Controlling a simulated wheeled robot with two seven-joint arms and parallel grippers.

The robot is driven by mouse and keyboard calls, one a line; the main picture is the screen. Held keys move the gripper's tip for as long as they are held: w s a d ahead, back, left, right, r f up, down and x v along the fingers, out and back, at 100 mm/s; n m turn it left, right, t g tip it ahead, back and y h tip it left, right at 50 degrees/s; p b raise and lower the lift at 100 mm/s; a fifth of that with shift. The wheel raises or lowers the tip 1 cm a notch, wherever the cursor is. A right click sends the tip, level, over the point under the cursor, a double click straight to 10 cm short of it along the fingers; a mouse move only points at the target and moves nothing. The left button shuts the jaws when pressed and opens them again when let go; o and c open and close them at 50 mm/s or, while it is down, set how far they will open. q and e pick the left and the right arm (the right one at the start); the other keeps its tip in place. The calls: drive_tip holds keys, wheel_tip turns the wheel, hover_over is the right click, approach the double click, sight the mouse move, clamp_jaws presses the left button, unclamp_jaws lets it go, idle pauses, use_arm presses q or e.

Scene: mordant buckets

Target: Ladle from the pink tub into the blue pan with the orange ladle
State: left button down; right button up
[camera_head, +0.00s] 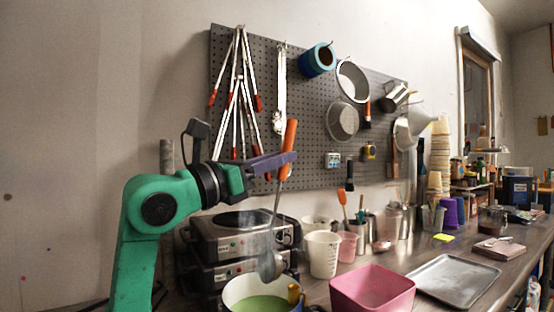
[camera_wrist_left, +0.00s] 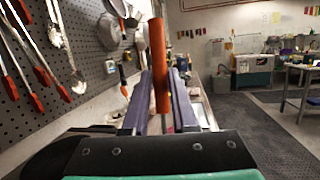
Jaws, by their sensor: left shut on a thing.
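My left gripper (camera_head: 284,160) is shut on the orange handle of the ladle (camera_head: 289,135), which hangs nearly upright. The handle also shows between the purple fingers in the left wrist view (camera_wrist_left: 159,65). The grey ladle bowl (camera_head: 270,265) hangs over the back of a pan (camera_head: 228,297) holding pale green liquid. Whether the bowl touches the liquid or holds any is not clear. The pan's outer wall is mostly cut off by the bottom edge, so I cannot confirm it is blue. The pink tub (camera_head: 385,299) stands to its right; its inside looks pink. My right gripper is out of view.
Stacked hot plates (camera_head: 230,235) stand behind the pan. A white measuring cup (camera_head: 322,254) and a small pink cup (camera_head: 347,247) stand behind the tub. A metal tray (camera_head: 455,281) lies to the right. Tools hang on the pegboard (camera_head: 300,110) behind the ladle.

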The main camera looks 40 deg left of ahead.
sight(286, 128)
use_arm(q)
wheel_tip(286, 128, up, 5)
drive_tip(key=p, duration=0.4)
idle(0.9)
